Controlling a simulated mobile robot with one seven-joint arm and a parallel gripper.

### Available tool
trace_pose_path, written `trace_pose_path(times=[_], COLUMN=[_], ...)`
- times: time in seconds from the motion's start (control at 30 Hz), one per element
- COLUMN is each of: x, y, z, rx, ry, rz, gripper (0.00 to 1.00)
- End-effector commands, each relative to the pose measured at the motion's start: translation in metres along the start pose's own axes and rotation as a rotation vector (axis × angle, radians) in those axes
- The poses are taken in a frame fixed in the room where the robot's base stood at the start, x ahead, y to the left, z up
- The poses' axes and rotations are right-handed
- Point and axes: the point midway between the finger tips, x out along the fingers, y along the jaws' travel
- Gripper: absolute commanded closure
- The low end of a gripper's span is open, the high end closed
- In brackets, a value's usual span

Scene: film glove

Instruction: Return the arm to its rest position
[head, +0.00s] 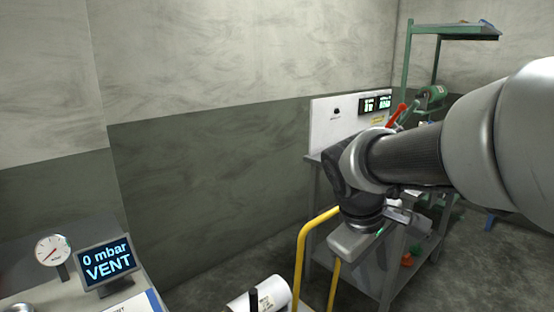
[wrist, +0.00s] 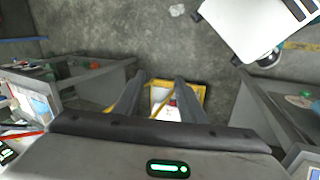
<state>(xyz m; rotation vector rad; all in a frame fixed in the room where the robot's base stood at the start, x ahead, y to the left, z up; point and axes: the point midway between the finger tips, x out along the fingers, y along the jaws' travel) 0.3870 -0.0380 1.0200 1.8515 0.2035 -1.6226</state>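My arm reaches in from the right in the head view, bent down at the wrist. My gripper (head: 352,243) hangs in front of the grey bench, near a yellow rail. Its fingertips do not show clearly there. In the wrist view the two dark fingers of my gripper (wrist: 158,82) stand apart with a gap between them. No held object shows in the gap. Beyond the fingers lies a yellow-edged thing (wrist: 203,93) with white and red parts, and it looks well below them.
The yellow rail (head: 302,250) rises close to my gripper. A white cylinder with a black band (head: 272,287) lies at the bottom. A screen reading "0 mbar VENT" (head: 107,262) and a dial gauge (head: 52,249) stand at left. A green shelf frame (head: 455,30) stands behind.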

Motion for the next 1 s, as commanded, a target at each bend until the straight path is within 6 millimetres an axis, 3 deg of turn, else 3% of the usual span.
trace_pose_path(times=[0.03,0.2,0.57,0.6,0.87,1.0], x=[-0.013,-0.035,-0.057,-0.074,-0.129,-0.169], y=[-0.009,-0.039,-0.083,-0.076,-0.053,-0.037], z=[0.016,0.046,0.077,0.076,0.074,0.074], rx=[0.098,0.339,0.672,0.672,0.664,0.663], ry=[0.056,0.180,0.353,0.351,0.346,0.346], rz=[-0.029,-0.111,-0.209,-0.212,-0.211,-0.211], gripper=[0.63,0.63,0.63,0.63,0.63,0.63])
